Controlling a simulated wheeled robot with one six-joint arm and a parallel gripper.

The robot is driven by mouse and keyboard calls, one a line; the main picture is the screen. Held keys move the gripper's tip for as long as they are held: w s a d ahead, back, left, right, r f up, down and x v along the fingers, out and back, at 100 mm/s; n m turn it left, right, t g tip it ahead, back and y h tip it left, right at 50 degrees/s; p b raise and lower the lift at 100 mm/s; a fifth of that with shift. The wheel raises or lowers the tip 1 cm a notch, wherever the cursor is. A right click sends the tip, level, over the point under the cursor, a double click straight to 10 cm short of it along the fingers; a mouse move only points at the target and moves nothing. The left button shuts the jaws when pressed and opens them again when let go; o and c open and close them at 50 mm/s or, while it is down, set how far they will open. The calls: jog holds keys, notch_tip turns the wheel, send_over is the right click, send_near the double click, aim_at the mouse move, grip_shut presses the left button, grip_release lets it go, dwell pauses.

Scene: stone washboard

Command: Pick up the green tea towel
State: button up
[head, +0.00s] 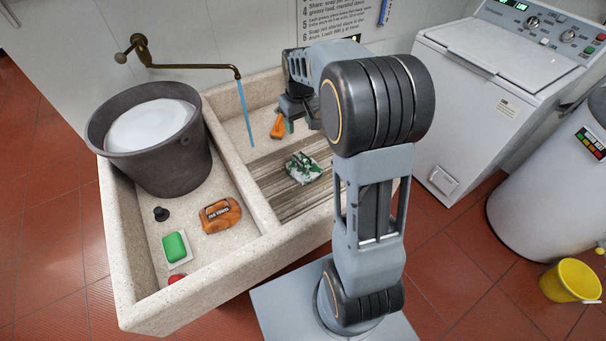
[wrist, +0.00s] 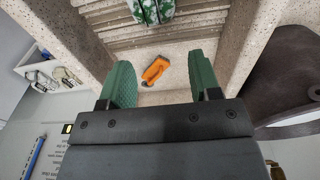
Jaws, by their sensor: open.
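The green tea towel (head: 302,168) is a crumpled green-and-white patterned cloth on the ridged washboard slope (head: 277,192) of the stone sink. Part of it shows at the top edge of the wrist view (wrist: 152,9); the rest is cut off there. My gripper (wrist: 163,76) has green finger pads set apart, with nothing held between them. In the head view my gripper (head: 287,118) is over the back of the right basin, behind the towel and apart from it; my arm partly hides it.
An orange-handled brush (head: 278,126) lies near my gripper in the right basin; it also shows in the wrist view (wrist: 155,71). A tap (head: 190,66) runs water nearby. The left basin holds a grey bucket (head: 155,150), orange item (head: 220,215) and green soap (head: 176,246).

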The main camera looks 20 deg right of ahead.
notch_tip(320, 180, down, 6)
jog(key=w+d+b, duration=0.1)
jog(key=w+d, duration=0.1)
send_over(303, 157)
jog(key=shift+g, duration=0.4)
notch_tip(303, 157, down, 8)
jog(key=shift+s+a+r, duration=0.1)
jog(key=shift+r, duration=0.05)
jog(key=shift+f, duration=2.95)
grip_shut()
